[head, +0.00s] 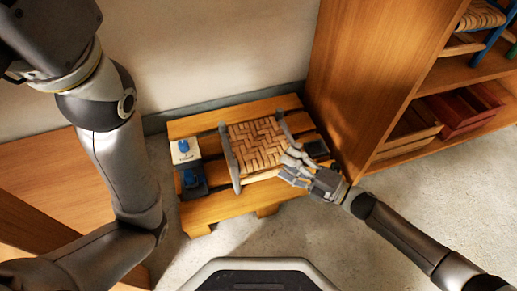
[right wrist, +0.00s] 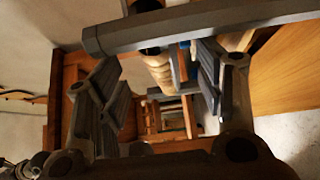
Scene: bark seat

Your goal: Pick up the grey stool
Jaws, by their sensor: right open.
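The grey stool (head: 258,148) has a woven tan bark seat and grey side frames. It stands on a low slatted wooden platform (head: 205,212) against the wall. My right gripper (head: 290,166) is open at the stool's right front corner, with its fingers over the grey frame there and hiding part of it. In the right wrist view, the open fingers (right wrist: 160,85) stand apart and a grey bar of the stool (right wrist: 200,27) crosses at the top. I cannot tell whether they touch. My left arm rises at the left; its gripper is out of view.
Small blue-topped items (head: 184,150) sit on the platform left of the stool. A tall wooden shelf (head: 368,75) stands close at the right, holding a red crate (head: 466,112) and a blue-framed woven stool (head: 482,14). Concrete floor (head: 420,190) is clear in front of the shelf.

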